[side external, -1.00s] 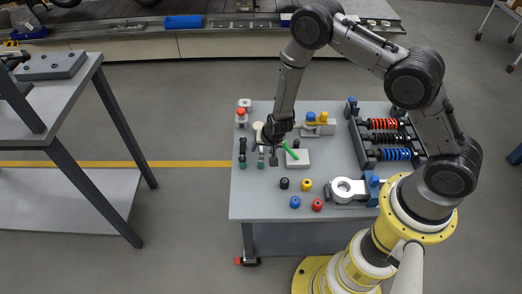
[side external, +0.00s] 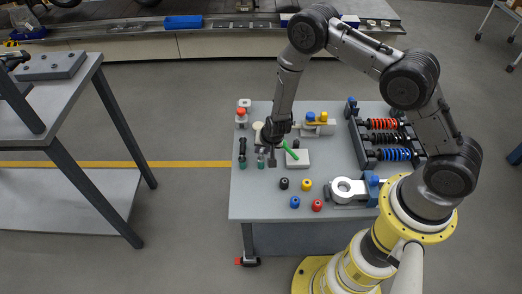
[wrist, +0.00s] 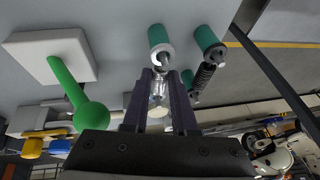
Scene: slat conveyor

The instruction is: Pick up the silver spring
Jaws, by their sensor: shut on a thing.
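The silver spring (wrist: 158,92) shows in the wrist view between the two dark fingers of my gripper (wrist: 160,77), which are shut on it. A green-ended part (wrist: 158,37) with a silver collar is just beyond the fingertips, in line with the spring. I cannot tell whether the two are joined. In the side view my gripper (side external: 271,161) is low over the left part of the grey table (side external: 262,205). The spring is too small to make out there.
A black spring (wrist: 203,76) with a green end (wrist: 207,42) stands close by on the right. A white block (side external: 296,159) with a green lever (side external: 289,149) is just right of my gripper. Several coloured caps lie nearer the front. A shock-absorber rack (side external: 365,150) is at right.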

